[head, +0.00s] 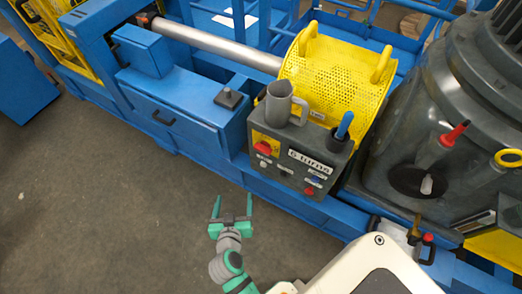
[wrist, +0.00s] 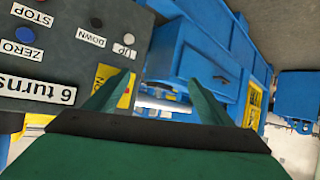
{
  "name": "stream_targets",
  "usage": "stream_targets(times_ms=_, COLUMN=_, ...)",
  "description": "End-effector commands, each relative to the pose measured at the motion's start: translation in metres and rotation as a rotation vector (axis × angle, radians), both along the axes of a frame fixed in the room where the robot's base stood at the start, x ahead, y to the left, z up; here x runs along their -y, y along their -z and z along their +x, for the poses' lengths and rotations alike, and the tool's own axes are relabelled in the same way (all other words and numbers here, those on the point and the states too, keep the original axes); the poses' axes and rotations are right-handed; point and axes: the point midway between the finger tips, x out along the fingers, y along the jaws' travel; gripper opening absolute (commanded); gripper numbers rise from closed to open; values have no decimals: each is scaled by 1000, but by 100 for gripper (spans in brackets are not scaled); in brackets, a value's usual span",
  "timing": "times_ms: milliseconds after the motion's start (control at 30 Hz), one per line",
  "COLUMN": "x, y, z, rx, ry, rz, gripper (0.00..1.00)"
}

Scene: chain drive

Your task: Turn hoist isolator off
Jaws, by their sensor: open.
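The hoist isolator (head: 263,148) looks like a red rotary knob on a yellow plate, on the left of the grey control box (head: 284,174) front. In the wrist view a yellow plate (wrist: 125,97) shows partly behind the left finger; its knob is not clearly visible there. My gripper (head: 232,207) has two green fingers spread apart with nothing between them. In the head view it is below and left of the box, apart from it. The wrist view also shows the open fingers (wrist: 160,95). The knob's exact setting is too small to read.
The box carries a "6 turns" label (head: 311,160), a red button (head: 309,191) and other buttons. A grey mug (head: 280,103) and a blue-handled tool (head: 344,125) are on its top. Blue machine cabinets (head: 180,118) extend left. The grey floor (head: 95,200) is clear.

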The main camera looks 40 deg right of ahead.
Motion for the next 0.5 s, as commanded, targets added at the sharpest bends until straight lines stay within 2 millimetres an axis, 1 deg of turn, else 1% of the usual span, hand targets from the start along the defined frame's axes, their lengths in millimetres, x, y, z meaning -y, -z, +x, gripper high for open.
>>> stream_targets(times_ms=33, x=14, y=-8, z=15, rx=15, ry=66, rz=-8, gripper=75)
stream_targets(times_ms=100, x=33, y=-19, z=28, rx=32, ry=169, rz=-16, gripper=75)
stream_targets(times_ms=200, x=57, y=-36, z=41, rx=66, ry=310, rz=-26, gripper=75)
stream_targets(times_ms=333, x=79, y=-57, z=49, rx=109, ry=456, rz=-34, gripper=75)
stream_targets(times_ms=400, x=86, y=-65, z=51, rx=128, ry=510, rz=-36, gripper=75)
stream_targets(times_ms=500, x=93, y=-71, z=52, rx=144, ry=559, rz=-39, gripper=75)
